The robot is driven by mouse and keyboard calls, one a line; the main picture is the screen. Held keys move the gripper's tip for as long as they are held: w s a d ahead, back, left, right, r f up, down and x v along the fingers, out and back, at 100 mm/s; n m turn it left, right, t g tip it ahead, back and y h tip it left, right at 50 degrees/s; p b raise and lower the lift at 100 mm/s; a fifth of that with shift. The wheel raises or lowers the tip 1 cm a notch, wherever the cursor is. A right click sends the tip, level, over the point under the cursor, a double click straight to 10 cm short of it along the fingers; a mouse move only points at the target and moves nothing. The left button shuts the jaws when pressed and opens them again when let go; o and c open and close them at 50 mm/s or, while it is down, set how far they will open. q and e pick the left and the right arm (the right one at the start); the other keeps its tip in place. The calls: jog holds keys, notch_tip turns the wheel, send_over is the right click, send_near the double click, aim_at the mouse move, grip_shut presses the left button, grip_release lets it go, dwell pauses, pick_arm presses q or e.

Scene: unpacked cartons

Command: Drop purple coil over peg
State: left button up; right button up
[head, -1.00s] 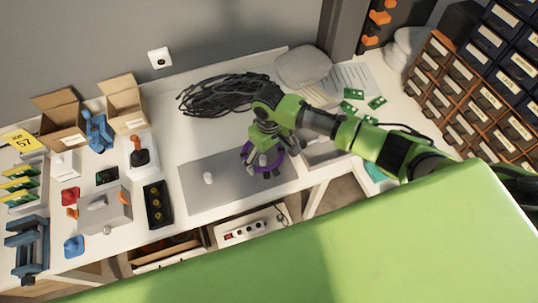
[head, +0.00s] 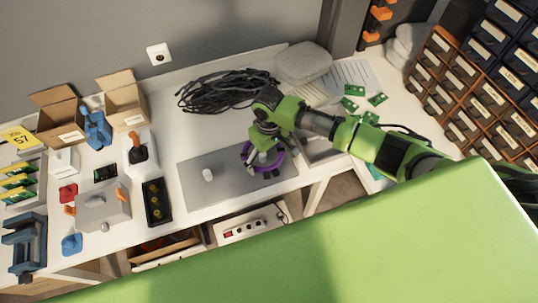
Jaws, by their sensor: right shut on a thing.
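A purple coil (head: 281,162) is at the right part of a grey mat (head: 225,198) on the white table. My right gripper (head: 264,168) is over the coil, pointing down, and is shut on it. The gripper hides part of the ring. Whether the coil touches the mat I cannot tell. A short white peg (head: 208,175) stands upright on the left part of the mat, with nothing around it. The coil is to the right of the peg and apart from it. My left gripper is not in view.
A heap of black cables (head: 225,92) lies behind the mat. Green circuit boards (head: 355,90) and drawer cabinets (head: 460,90) are at the right. The mat between peg and coil is clear.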

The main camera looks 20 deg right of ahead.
aim_at(269, 161)
jog(key=shift+f+b, duration=0.8)
jog(key=shift+f, duration=0.8)
jog(key=o, duration=0.9)
jog(key=shift+r, duration=0.1)
notch_tip(269, 161, up, 12)
